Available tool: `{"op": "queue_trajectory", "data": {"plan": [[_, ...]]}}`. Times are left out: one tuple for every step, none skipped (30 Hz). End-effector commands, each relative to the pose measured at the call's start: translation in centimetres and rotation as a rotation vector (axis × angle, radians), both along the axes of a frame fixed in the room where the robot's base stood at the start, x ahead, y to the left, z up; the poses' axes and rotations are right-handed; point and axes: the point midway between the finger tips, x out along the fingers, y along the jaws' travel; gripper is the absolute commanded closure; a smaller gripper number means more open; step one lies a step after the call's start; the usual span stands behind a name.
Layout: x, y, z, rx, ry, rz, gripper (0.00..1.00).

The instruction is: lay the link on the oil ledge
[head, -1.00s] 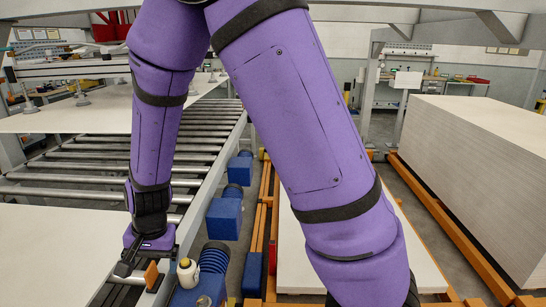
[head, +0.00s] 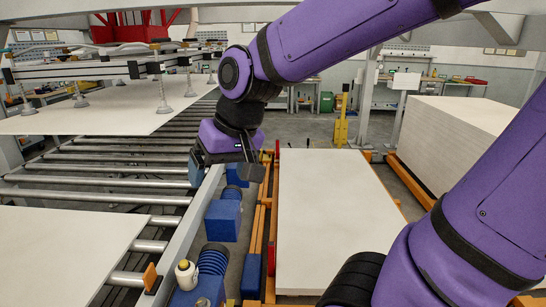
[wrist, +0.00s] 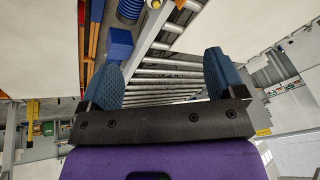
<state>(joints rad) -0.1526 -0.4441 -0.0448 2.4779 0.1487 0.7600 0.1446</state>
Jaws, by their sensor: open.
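My gripper (head: 226,173) is raised above the conveyor's side rail, fingers apart. In the wrist view the gap between its two blue pads (wrist: 164,68) is empty, with rail and rollers visible beyond. I cannot make out a link for certain in any view. A small orange piece (head: 150,277) stands on the near end of the side rail. Beside it is a small white bottle with a yellow cap (head: 186,273), perhaps the oil, by a blue motor unit. Any ledge there is too small to tell. My gripper is well beyond and above both.
A roller conveyor (head: 110,170) runs along the left with pale boards (head: 60,250) on it. A suction gantry (head: 110,68) hangs over the far board. Blue motors (head: 222,219) line the rail.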

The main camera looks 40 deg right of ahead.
Motion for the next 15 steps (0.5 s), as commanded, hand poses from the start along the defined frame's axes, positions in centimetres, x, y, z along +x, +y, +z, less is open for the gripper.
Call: {"op": "queue_trajectory", "data": {"plan": [[-1.1, -0.7, 0.8, -0.019, -0.026, 0.008, 0.11], [-1.7, -1.1, 1.2, -0.033, -0.038, 0.016, 0.11], [-2.5, -1.6, 1.7, -0.049, -0.051, 0.026, 0.11], [-3.1, -1.9, 2.0, -0.064, -0.062, 0.031, 0.11], [-3.7, -2.3, 2.3, -0.079, -0.071, 0.038, 0.11], [-4.5, -2.7, 2.6, -0.096, -0.083, 0.045, 0.11], [-5.0, -3.0, 2.9, -0.111, -0.092, 0.051, 0.11], [-5.5, -3.3, 3.1, -0.124, -0.100, 0.055, 0.11], [-6.1, -3.6, 3.3, -0.140, -0.109, 0.061, 0.11], [-6.6, -3.8, 3.5, -0.152, -0.114, 0.064, 0.11], [-7.0, -4.0, 3.6, -0.163, -0.119, 0.066, 0.11], [-7.4, -4.2, 3.7, -0.174, -0.123, 0.070, 0.11], [-7.7, -4.3, 3.8, -0.181, -0.127, 0.073, 0.11], [-7.9, -4.4, 3.9, -0.187, -0.130, 0.074, 0.11], [-8.1, -4.5, 3.9, -0.195, -0.132, 0.075, 0.11]]}}
